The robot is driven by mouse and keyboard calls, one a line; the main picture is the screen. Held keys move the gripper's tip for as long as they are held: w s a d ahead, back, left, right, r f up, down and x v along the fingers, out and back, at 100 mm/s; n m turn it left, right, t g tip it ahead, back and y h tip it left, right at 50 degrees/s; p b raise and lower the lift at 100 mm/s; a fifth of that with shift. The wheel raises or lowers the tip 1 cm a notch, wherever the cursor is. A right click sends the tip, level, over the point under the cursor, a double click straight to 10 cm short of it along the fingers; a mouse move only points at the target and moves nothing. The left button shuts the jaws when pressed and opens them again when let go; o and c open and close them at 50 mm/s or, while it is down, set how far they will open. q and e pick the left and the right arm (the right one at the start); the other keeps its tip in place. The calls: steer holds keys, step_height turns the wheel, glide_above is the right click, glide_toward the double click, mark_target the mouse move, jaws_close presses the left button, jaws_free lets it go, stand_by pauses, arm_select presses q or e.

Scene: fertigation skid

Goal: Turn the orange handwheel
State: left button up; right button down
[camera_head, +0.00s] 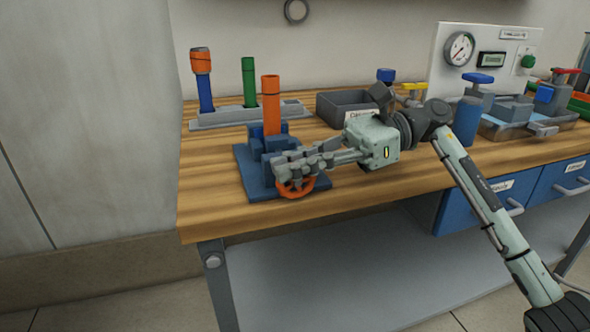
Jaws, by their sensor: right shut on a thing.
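The orange handwheel (297,193) is at the front of a blue valve unit (246,170) near the left end of the wooden bench. Its lower rim shows below my fingers and the upper part is hidden. My right gripper (284,170) reaches in from the right and is shut on the handwheel at its upper part. An orange upright pipe (271,103) rises from the top of the valve unit. My left gripper does not show.
Behind the valve, a grey rack (222,118) holds an orange-topped blue tool and a green tube. A grey bin (335,107) stands behind my right gripper. A gauge panel (478,62) and blue valves stand at right. The bench's front left corner is clear.

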steer(key=shift+a+f+t+h+b, duration=0.1)
steer(key=shift+t+h+b, duration=0.2)
steer(key=shift+h, duration=0.5)
steer(key=shift+s+a+h, duration=0.1)
steer(key=shift+a+h, duration=0.05)
steer(key=shift+h, duration=0.45)
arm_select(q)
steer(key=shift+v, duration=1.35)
arm_select(e)
steer(key=shift+a+f+t+h, duration=0.1)
steer(key=shift+a+t+h, duration=0.1)
steer(key=shift+t+h, duration=0.5)
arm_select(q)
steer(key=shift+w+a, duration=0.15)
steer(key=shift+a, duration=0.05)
arm_select(e)
steer(key=shift+h, duration=0.4)
steer(key=c, duration=1.9)
jaws_free()
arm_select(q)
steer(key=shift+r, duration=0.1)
arm_select(e)
steer(key=v, duration=1.2)
steer(key=shift+f, duration=0.15)
